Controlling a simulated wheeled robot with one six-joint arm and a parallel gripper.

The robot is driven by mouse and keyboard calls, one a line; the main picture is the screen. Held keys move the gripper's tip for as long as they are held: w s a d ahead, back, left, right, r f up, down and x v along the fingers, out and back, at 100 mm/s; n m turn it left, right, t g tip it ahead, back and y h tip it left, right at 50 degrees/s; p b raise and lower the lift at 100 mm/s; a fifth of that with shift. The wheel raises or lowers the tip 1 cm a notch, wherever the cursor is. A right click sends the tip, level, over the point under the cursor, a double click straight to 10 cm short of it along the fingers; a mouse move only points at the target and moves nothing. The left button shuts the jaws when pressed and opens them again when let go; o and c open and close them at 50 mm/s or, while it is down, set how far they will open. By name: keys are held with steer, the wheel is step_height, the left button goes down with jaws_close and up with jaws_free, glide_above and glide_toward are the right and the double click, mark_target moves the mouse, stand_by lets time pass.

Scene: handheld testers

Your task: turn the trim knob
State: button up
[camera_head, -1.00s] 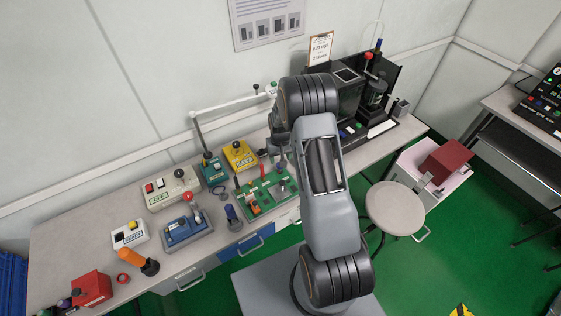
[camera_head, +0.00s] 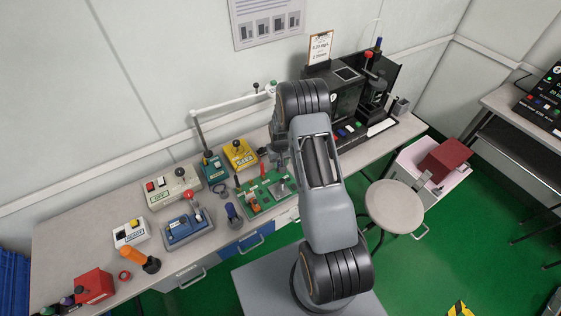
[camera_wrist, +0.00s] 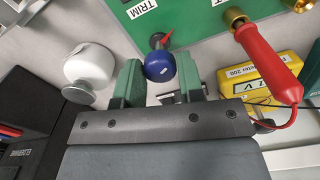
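The trim knob (camera_wrist: 160,66) is a round blue cap with a red pointer near its base. It stands at the edge of the green board (camera_wrist: 188,29), beside a TRIM label (camera_wrist: 142,8). My gripper (camera_wrist: 160,72) has its two green fingers apart, one on each side of the blue cap in the wrist view. The cap fills most of the gap; I cannot tell whether the fingers touch it. In the head view, my gripper (camera_head: 280,156) is over the back of the green board (camera_head: 262,205), and my arm hides the knob.
A red-handled probe (camera_wrist: 270,65) and a yellow box (camera_wrist: 262,98) lie right of the fingers. A white rounded object (camera_wrist: 90,65) is close on the left. In the head view, a blue lever box (camera_head: 186,228) and black equipment (camera_head: 352,104) flank the board.

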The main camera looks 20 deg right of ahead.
steer(key=c, duration=0.4)
steer(key=shift+c, duration=0.2)
steer(key=shift+b, duration=0.3)
steer(key=m+b, duration=0.2)
steer(key=m, duration=0.1)
steer(key=shift+f+b, duration=0.2)
steer(key=shift+b, duration=0.15)
steer(key=m+b, duration=0.3)
steer(key=m, duration=0.1)
steer(key=shift+m, duration=0.3)
steer(key=m+b, duration=0.3)
steer(key=m, duration=0.2)
steer(key=shift+r, duration=0.1)
steer(key=m+b, duration=0.1)
steer(key=m, duration=0.4)
steer(key=shift+r+b, duration=0.1)
steer(key=shift+b, duration=0.3)
